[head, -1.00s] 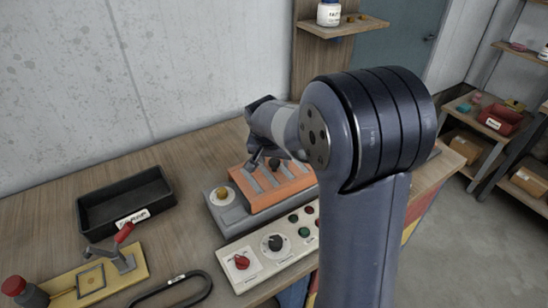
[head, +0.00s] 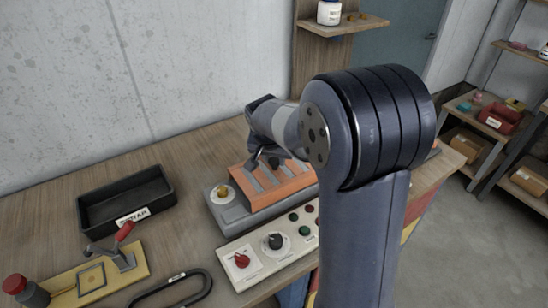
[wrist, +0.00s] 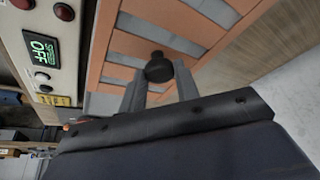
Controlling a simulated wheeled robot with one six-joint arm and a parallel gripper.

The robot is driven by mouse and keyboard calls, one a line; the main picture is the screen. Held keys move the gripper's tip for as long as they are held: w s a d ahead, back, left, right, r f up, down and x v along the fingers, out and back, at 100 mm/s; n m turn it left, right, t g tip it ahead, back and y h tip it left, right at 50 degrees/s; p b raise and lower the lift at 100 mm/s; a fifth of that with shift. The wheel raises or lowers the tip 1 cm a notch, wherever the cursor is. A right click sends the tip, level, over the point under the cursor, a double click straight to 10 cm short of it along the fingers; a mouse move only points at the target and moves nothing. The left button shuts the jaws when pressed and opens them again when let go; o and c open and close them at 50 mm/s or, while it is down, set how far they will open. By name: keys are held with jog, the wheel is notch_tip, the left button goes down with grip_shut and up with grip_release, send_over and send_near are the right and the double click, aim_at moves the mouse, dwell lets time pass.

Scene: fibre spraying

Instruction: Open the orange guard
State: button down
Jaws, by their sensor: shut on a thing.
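The orange guard (head: 285,193) is a slatted cover with grey bars, on a grey machine base on the bench. It also fills the top of the wrist view (wrist: 122,44). A round black knob (wrist: 159,68) stands on the guard. My gripper (wrist: 161,78) has one grey finger on each side of this knob and is shut on it. In the head view my gripper (head: 262,158) is over the guard, and my arm hides the guard's right part. I cannot tell whether the guard is raised from its base.
A control panel (head: 256,250) with knobs and buttons lies in front of the guard. A black scrap tray (head: 94,218) and a yellow fixture with a red-handled clamp (head: 124,260) are at the left. A wall shelf (head: 345,27) is above.

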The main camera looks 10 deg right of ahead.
jog(key=shift+d, duration=0.1)
jog(key=w+d, duration=0.2)
jog(key=d, duration=0.5)
jog(key=w+d+p, duration=0.1)
jog(key=w+d, duration=0.1)
jog(key=d, duration=0.4)
jog(key=w+d+p, duration=0.1)
jog(key=w+d, duration=0.1)
jog(key=d, duration=0.5)
jog(key=shift+w+d, duration=0.3)
jog(key=shift+w, duration=0.05)
jog(key=c, duration=1.1)
grip_release()
jog(key=b+v, duration=0.1)
jog(key=v, duration=1)
jog(key=shift+b, duration=0.35)
jog(key=shift+f, duration=0.2)
